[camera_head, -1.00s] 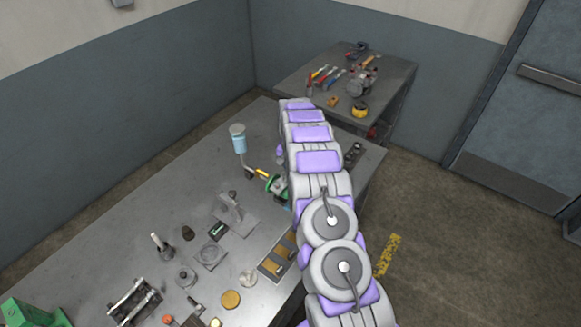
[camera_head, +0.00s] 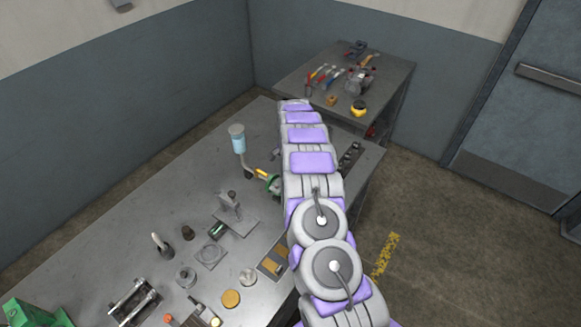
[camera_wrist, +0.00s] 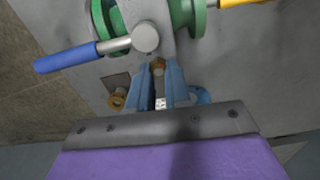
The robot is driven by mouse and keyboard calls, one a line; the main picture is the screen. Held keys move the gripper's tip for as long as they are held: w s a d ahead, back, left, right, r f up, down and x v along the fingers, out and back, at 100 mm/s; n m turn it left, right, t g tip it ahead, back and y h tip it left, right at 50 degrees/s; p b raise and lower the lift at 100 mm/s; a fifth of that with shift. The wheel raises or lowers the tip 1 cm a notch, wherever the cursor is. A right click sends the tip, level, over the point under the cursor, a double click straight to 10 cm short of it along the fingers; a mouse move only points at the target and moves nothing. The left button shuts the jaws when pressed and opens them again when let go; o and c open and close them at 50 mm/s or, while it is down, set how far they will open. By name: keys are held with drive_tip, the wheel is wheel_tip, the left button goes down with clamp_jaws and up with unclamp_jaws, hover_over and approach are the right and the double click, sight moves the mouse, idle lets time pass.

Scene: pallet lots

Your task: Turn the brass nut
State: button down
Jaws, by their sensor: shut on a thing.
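In the wrist view, the two blue fingers of my gripper (camera_wrist: 161,82) point up the picture, close together. A small brass nut (camera_wrist: 158,66) shows between their tips, under the grey body of a valve (camera_wrist: 158,18) with green flanges. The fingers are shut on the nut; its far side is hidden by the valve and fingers. A lever with a blue handle (camera_wrist: 68,58) extends left from the valve. In the head view, my arm hides my gripper and most of the valve; a green flange (camera_head: 273,184) shows beside the arm.
A clear cup with blue liquid (camera_head: 238,141) stands left of the arm. The grey workbench (camera_head: 130,240) holds loose parts at the front. A second table (camera_head: 395,85) with tools stands behind.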

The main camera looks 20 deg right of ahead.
drive_tip(key=c, duration=1.3)
unclamp_jaws()
drive_tip(key=shift+c, duration=0.2)
drive_tip(key=shift+r, duration=0.1)
wheel_tip(320, 180, up, 17)
drive_tip(key=shift+w, duration=0.15)
